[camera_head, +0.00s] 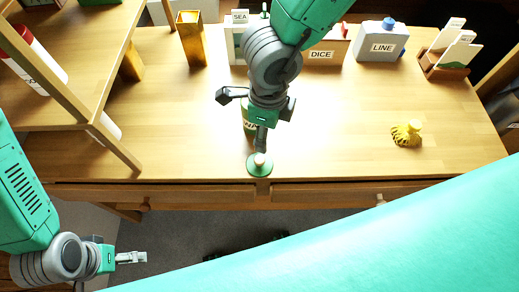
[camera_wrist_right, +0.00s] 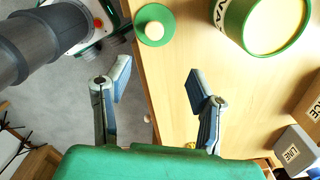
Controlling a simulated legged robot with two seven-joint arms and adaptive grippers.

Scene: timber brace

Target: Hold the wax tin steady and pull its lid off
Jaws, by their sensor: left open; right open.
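The wax tin (camera_wrist_right: 240,22) stands on the table, its green wall and pale round top showing in the right wrist view. In the head view the tin (camera_head: 246,127) is mostly hidden behind my right gripper (camera_head: 261,138). The green lid (camera_head: 260,170) with a pale knob is apart from the tin, at the table's front edge. The lid (camera_wrist_right: 143,37) also shows in the wrist view, beyond the open, empty fingers of my right gripper (camera_wrist_right: 158,80). My left gripper (camera_head: 131,257) is open and empty, off the table's front edge at lower left.
A yellow ribbed object (camera_head: 405,135) lies on the table (camera_head: 330,120) at right. A DICE box (camera_head: 321,55), a LINE container (camera_head: 382,46), a card holder (camera_head: 440,68) and a brass vase (camera_head: 191,42) stand at the back. A wooden shelf is at left.

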